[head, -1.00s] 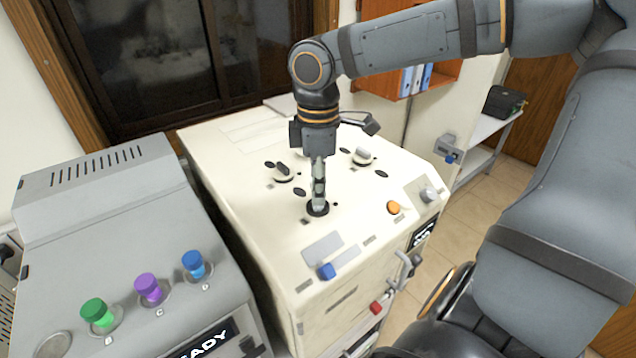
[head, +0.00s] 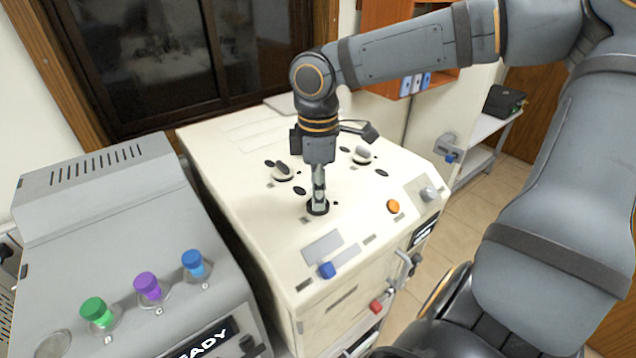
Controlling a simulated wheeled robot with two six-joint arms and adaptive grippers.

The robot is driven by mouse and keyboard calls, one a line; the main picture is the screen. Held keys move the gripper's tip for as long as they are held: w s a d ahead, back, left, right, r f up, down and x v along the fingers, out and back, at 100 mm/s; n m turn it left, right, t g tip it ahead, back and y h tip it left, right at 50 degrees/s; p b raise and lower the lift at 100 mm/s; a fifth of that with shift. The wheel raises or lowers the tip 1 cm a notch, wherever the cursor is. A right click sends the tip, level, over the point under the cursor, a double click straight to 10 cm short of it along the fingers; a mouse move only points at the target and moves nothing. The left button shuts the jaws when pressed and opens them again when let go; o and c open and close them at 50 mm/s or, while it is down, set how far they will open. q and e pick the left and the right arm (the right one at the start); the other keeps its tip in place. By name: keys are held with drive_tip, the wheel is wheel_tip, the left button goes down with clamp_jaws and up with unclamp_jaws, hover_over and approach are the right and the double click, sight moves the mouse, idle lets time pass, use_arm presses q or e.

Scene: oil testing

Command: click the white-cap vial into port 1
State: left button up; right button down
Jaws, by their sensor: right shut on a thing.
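My right gripper (head: 319,194) points straight down over the cream machine (head: 240,160). Its narrow fingers are shut, with the tips right at a round black-rimmed port (head: 317,208) on the machine's top. The white-cap vial cannot be made out clearly; the fingers and the port rim hide what is held. From this view I cannot tell how deep it sits or read any port number. My left gripper is not in view.
At left, a grey machine (head: 100,230) holds vials with green (head: 94,309), purple (head: 148,286) and blue (head: 193,260) caps. A dark window stands behind.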

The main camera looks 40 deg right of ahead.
drive_tip(key=shift+f, duration=0.2)
drive_tip(key=shift+s+a+f, duration=0.35)
drive_tip(key=shift+s+f, duration=0.2)
drive_tip(key=shift+f, duration=0.05)
idle(0.8)
drive_tip(key=c, duration=1.2)
unclamp_jaws()
drive_tip(key=shift+o, duration=0.9)
drive_tip(key=shift+w, duration=0.1)
drive_tip(key=shift+o, duration=0.3)
drive_tip(key=shift+w+d+f, duration=0.1)
drive_tip(key=shift+w+d, duration=0.1)
drive_tip(key=shift+w, duration=0.05)
drive_tip(key=shift+w+d, duration=0.15)
drive_tip(key=shift+r, duration=0.2)
